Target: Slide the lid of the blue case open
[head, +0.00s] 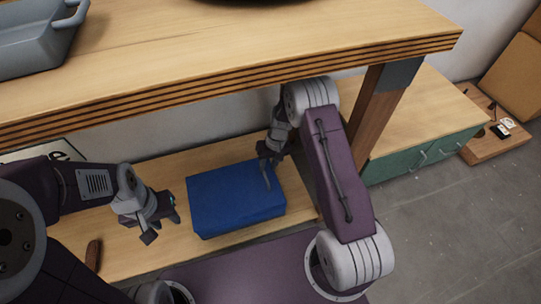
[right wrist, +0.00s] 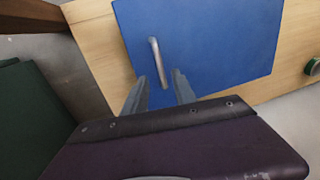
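The blue case (head: 232,200) sits on the lower wooden shelf under the table, its lid appearing closed. A grey bar handle (right wrist: 158,62) stands on the lid near one end; it also shows in the head view (head: 266,176). My right gripper (right wrist: 163,84) is open, with its two fingers on either side of the handle's near end, seen from the wrist. In the head view my right gripper (head: 269,155) is over the case's right end. Whether the fingers touch the handle cannot be told. My left gripper (head: 160,221) is left of the case, apart from it, and looks open and empty.
The thick table top (head: 250,45) overhangs the shelf (head: 180,245), and a wooden leg (head: 378,115) stands to the right. A grey tray (head: 30,40) rests on the table. A brown object (head: 93,254) lies at the shelf's left. A green cabinet (head: 425,150) stands further right.

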